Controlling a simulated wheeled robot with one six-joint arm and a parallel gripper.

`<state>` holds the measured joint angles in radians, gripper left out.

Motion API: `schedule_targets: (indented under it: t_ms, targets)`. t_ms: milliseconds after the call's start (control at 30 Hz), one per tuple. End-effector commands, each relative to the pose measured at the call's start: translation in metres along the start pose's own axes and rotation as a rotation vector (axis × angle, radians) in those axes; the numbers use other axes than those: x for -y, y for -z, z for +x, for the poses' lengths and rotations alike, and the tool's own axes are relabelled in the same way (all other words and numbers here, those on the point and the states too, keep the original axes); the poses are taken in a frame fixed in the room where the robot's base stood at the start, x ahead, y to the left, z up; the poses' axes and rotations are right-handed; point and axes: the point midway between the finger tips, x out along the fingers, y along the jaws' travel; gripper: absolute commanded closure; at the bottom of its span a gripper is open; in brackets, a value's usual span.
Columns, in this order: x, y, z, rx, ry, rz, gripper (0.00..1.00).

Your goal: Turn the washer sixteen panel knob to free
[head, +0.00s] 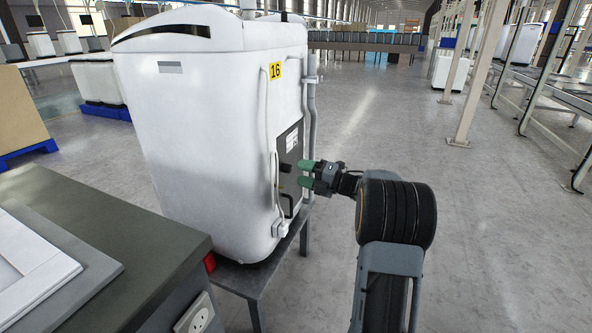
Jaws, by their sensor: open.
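The white washer (205,120) carries a yellow label (275,70) reading 16 and stands on a grey stand. A dark panel (291,150) is set in its right side and is seen at a steep angle. A small black knob (286,168) sticks out at the panel's near edge. A dark handle-like part (287,205) is lower on the panel. My gripper (307,174) has green fingertips and is open. It is just right of the panel, at about the knob's height, with its fingers pointing left. Whether it touches the knob I cannot tell. The knob's setting cannot be read.
A dark-topped bench (150,235) with a white frame (32,262) on it stands at the near left. Steel posts (475,75) and a conveyor (550,110) are at the right.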

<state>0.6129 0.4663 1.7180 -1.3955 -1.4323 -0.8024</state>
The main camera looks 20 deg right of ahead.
Motion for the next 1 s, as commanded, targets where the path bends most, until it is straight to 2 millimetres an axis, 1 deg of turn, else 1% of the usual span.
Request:
schedule_targets:
  t_ms: [33,200,400,500,700,1000]
  targets:
    - [-0.003,-0.002,-0.012,0.005,0.001,0.002,0.45]
    - [-0.003,-0.001,-0.047,0.004,0.001,0.002,0.45]
    - [-0.002,-0.001,-0.081,0.003,0.0,0.001,0.45]
    - [-0.001,-0.001,-0.093,0.002,0.001,0.001,0.45]
    - [0.0,0.0,-0.105,0.0,0.0,0.0,0.45]
    - [0.0,0.0,-0.106,0.0,0.0,0.0,0.45]
